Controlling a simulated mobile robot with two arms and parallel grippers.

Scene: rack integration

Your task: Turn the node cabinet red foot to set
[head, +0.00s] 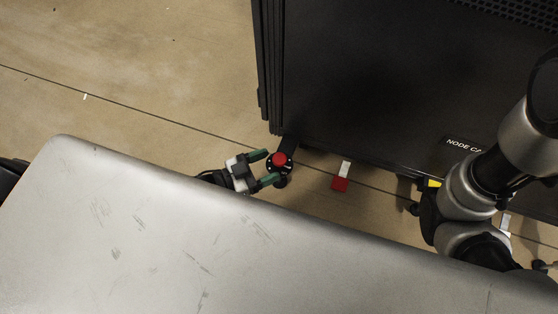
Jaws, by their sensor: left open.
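The black node cabinet (360,80) stands at the upper right, with a label (462,145) reading "NODE CA" before my arm covers the rest. Its red foot (279,160), a red round top on a dark ribbed disc, sits at the cabinet's near left corner. My left gripper (266,168) is open, with one green-padded finger above left of the foot and the other below it. The foot lies at the fingertips; I cannot tell whether they touch it. My right arm crosses the cabinet's right side; I cannot make out its gripper.
A red and white marker (341,183) lies on the floor right of the foot. A yellow piece (433,183) shows at the cabinet's lower edge, beside my right arm. The tan floor (130,60) is clear at the upper left.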

